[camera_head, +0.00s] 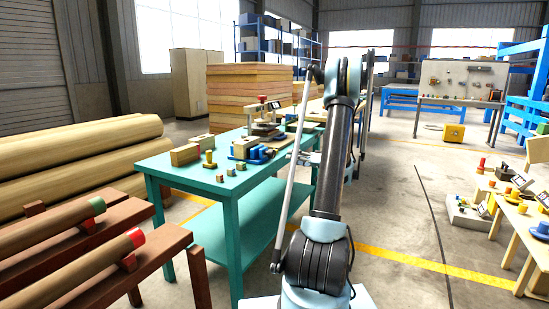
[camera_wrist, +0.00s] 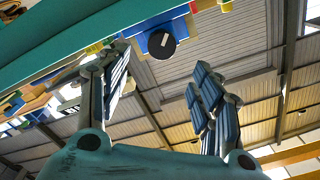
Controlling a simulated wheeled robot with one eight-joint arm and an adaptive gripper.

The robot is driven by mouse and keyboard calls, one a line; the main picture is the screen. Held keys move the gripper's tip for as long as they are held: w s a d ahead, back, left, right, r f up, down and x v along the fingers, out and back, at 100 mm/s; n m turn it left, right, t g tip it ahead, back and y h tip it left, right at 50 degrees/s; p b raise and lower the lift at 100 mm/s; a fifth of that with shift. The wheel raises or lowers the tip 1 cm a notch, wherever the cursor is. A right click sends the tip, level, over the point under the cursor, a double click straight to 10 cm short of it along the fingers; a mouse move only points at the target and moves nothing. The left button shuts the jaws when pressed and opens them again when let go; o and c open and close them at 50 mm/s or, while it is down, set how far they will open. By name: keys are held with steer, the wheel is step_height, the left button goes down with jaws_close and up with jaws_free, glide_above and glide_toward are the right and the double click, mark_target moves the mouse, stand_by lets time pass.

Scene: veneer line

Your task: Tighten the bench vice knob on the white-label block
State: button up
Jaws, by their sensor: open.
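My gripper (camera_wrist: 160,68) is open in the wrist view, its two padded fingers wide apart with nothing between them. Beyond the fingertips, a round black knob (camera_wrist: 161,43) with a white line sits on a blue part (camera_wrist: 150,28) by the teal table edge (camera_wrist: 60,42). The knob appears between the finger directions, apart from both fingers. In the head view, a small vice-like assembly with blue parts (camera_head: 258,153) stands on the teal table (camera_head: 215,184). I cannot make out a white label, or tell which block the knob belongs to.
Wooden blocks (camera_head: 185,154), a yellow knobbed piece (camera_head: 209,161) and small cubes lie on the table's near part. A red-topped device (camera_head: 263,110) stands behind. Logs on a brown rack (camera_head: 160,258) are at left. Open floor (camera_head: 395,210) lies to the right.

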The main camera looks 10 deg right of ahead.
mark_target(274, 154)
steer(key=s+d+n, duration=0.3)
steer(key=d+n, duration=0.1)
steer(key=n, duration=0.1)
steer(key=x, duration=1.7)
steer(key=shift+a, duration=0.2)
